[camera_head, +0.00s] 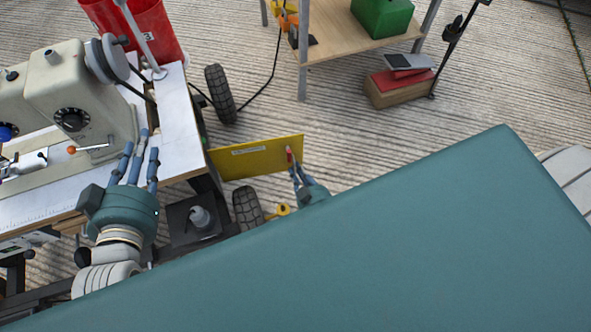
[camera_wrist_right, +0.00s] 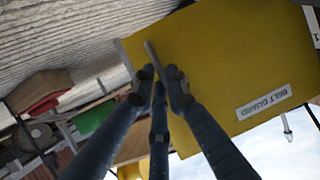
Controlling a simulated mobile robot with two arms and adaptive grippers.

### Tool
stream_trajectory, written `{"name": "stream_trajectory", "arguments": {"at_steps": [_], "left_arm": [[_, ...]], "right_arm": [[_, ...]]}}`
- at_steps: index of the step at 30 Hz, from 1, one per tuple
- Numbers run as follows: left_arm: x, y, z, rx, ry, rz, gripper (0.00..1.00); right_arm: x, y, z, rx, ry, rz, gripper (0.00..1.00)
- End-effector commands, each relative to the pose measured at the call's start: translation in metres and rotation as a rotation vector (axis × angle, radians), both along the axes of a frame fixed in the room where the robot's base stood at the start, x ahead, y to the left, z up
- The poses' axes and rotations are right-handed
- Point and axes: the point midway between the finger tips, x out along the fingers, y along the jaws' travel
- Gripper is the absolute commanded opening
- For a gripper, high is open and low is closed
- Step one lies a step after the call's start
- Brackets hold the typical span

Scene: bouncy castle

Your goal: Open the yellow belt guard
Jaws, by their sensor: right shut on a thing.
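The yellow belt guard (camera_head: 255,160) is a flat panel beside the right end of the sewing machine table, standing out from it into the open floor. In the right wrist view the guard (camera_wrist_right: 225,60) fills the upper right, with a white "BELT GUARD" label (camera_wrist_right: 263,102). My right gripper (camera_head: 294,160) is at the panel's right end, its fingers shut on a small part there; in the wrist view the fingers (camera_wrist_right: 155,75) close around a thin grey piece at the panel's edge. My left gripper (camera_head: 140,150) is over the table beside the sewing machine, its fingers spread and empty.
The sewing machine (camera_head: 80,95) stands on the white table (camera_head: 180,125). Black wheels (camera_head: 220,94) are near the guard. A wooden shelf (camera_head: 345,35) with a green box (camera_head: 383,14) stands at the back. A large teal surface covers the lower right; the floor at right centre is clear.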

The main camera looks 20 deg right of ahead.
Motion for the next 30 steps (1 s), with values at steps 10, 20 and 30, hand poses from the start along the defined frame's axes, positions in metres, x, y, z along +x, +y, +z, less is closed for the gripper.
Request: {"name": "stream_trajectory", "arguments": {"at_steps": [10,20,30], "left_arm": [[0.0,0.0,-0.001,0.001,0.002,0.001,0.31],[0.0,0.001,0.0,0.0,0.001,0.001,0.31],[-0.001,0.0,-0.001,0.001,0.004,-0.001,0.31]], "right_arm": [[0.002,0.019,0.001,0.01,0.0,0.023,0.0],[0.004,0.019,0.003,0.011,-0.006,0.021,0.33],[-0.014,0.017,0.011,0.011,-0.008,0.018,0.33]]}}
